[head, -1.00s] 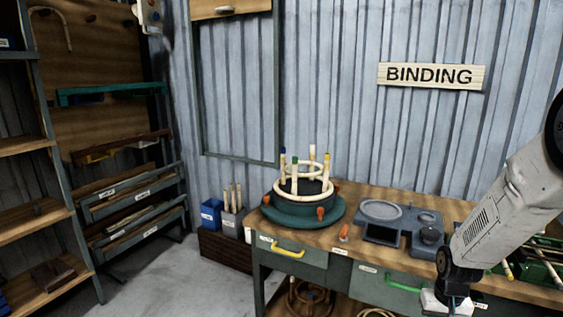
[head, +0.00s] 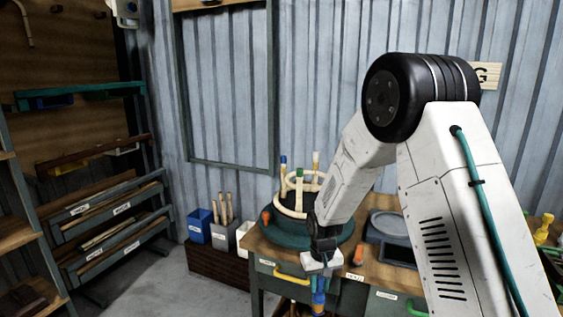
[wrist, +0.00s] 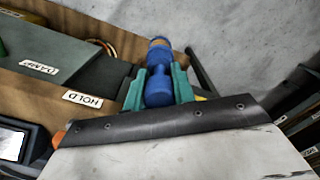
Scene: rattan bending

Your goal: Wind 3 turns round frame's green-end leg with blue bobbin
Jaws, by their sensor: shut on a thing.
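The rattan frame (head: 287,209) stands on a dark green round turntable (head: 277,237) on the bench in the head view. Its green-end leg (head: 298,189) points up at the near side, with a blue-tipped leg and a pale-tipped leg beyond it. My gripper (head: 318,284) hangs in front of the bench, below and right of the frame, and my arm covers the frame's right part. My gripper is shut on the blue bobbin (head: 318,300). In the wrist view the blue bobbin (wrist: 158,86) sits between the two teal fingers. The bobbin is apart from the leg.
The bench holds a grey tray (head: 386,226) right of the turntable, partly behind my arm. An orange clamp (head: 266,215) stands at the turntable's edge. A blue bin (head: 199,226) and a grey bin with sticks stand left of the bench. The floor at front left is clear.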

